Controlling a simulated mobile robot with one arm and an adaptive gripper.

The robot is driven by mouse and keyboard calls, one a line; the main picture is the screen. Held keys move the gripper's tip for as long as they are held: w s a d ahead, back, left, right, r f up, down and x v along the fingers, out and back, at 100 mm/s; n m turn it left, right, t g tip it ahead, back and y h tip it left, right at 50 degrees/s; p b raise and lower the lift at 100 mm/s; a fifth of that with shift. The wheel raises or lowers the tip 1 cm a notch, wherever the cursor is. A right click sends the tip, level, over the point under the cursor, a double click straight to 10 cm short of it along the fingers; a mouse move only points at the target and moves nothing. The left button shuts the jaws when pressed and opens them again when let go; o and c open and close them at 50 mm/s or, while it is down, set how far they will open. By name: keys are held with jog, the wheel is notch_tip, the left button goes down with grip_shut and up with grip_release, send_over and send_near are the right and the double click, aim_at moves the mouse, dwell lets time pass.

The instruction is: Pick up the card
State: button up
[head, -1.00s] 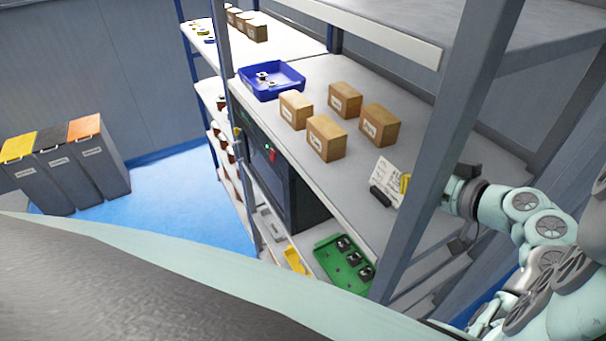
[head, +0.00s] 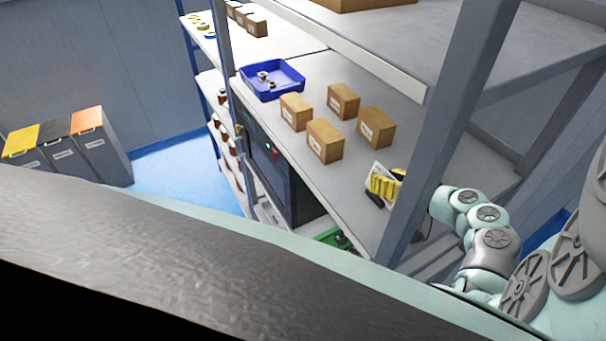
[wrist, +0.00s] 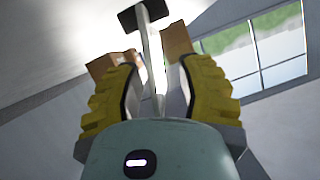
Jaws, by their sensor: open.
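The card (head: 379,168) is a small white sheet in a black foot (head: 374,199), standing on the shelf (head: 340,215) near its front edge in the head view. My gripper's yellow fingers (head: 385,186) cover much of it there. In the wrist view the card (wrist: 151,50) shows nearly edge-on as a thin pale strip, with its black foot (wrist: 143,15) at the top. My gripper (wrist: 158,78) is open, with one yellow finger on each side of the card's strip. A gap shows on both sides, so I see no grip on it.
Several cardboard boxes (head: 325,141) and a blue tray (head: 272,81) stand farther along the shelf. A grey rack post (head: 440,130) rises close beside my arm. An upper shelf (head: 420,45) lies above. A green tray (head: 335,238) sits below.

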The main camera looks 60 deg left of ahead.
jog(key=shift+o, duration=0.4)
grip_shut()
